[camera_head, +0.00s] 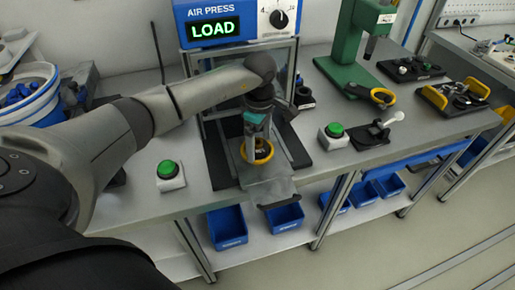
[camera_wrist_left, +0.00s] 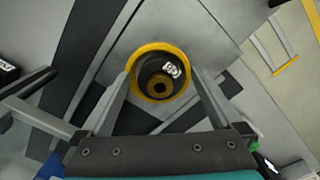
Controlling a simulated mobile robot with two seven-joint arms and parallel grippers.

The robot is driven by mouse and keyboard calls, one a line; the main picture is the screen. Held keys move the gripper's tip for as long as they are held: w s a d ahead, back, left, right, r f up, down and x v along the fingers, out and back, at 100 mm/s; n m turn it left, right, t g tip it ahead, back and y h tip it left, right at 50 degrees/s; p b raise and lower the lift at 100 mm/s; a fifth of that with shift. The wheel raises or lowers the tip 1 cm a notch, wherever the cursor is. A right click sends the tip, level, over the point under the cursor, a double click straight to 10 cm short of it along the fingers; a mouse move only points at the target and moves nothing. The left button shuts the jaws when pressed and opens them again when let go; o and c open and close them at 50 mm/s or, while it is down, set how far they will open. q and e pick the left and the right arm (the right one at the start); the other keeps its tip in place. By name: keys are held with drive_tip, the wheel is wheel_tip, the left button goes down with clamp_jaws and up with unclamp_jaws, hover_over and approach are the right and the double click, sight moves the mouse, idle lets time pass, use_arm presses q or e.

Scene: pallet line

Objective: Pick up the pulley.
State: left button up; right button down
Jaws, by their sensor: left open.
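The pulley, a yellow-rimmed round part with a black hub, sits at the air press station in the head view (camera_head: 262,156), partly hidden by my left gripper. In the left wrist view the pulley (camera_wrist_left: 137,89) shows from above, with a white mark on its hub. My left gripper (camera_head: 257,143) is over it, pointing down and open. In the left wrist view its two fingers (camera_wrist_left: 162,82) lie on either side of the pulley. I cannot tell whether they touch it. My right gripper is not in view.
The blue air press (camera_head: 235,22) reads LOAD and stands behind the arm. Green buttons on white boxes (camera_head: 171,177) (camera_head: 333,138) flank the station. Blue bins (camera_head: 227,228) are on the lower shelf.

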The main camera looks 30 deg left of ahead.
use_arm(q)
drive_tip(key=shift+c, duration=0.3)
drive_tip(key=shift+r, duration=0.1)
clamp_jaws()
idle(0.4)
